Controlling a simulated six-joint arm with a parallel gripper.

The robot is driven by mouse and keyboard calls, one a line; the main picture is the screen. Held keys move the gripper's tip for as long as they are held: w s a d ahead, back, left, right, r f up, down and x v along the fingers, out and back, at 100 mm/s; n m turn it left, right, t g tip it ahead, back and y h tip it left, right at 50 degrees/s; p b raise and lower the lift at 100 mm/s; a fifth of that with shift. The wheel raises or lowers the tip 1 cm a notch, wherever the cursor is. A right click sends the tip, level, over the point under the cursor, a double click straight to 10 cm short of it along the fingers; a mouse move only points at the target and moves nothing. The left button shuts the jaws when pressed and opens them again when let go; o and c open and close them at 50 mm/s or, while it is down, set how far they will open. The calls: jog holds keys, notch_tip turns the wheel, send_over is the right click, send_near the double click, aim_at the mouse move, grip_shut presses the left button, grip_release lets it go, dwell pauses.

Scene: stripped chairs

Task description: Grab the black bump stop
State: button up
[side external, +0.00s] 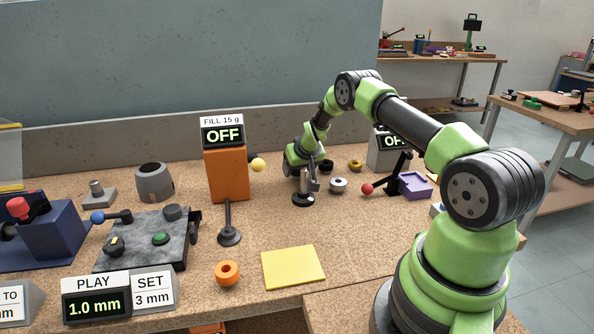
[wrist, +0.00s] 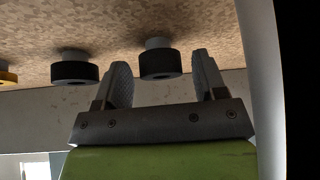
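A short round black piece, which looks like the black bump stop (side external: 303,200), stands on the workbench directly below my gripper (side external: 305,188) in the side view. In the wrist view, a black round piece with a grey stub (wrist: 160,63) shows in the gap between the two fingers of my gripper (wrist: 163,78). A similar black piece (wrist: 75,71) shows to the left, outside the fingers. The fingers are apart with nothing visibly clamped. I cannot tell whether they reach down around the piece or are still above it.
Near the gripper are a black ring (side external: 326,166), a silver ring (side external: 338,186) and a brass ring (side external: 355,166). An orange dispenser (side external: 226,175) stands left, a purple tray with a red-knobbed lever (side external: 414,186) right. A yellow pad (side external: 292,267) lies in front.

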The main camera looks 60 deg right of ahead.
jog(key=c, duration=0.7)
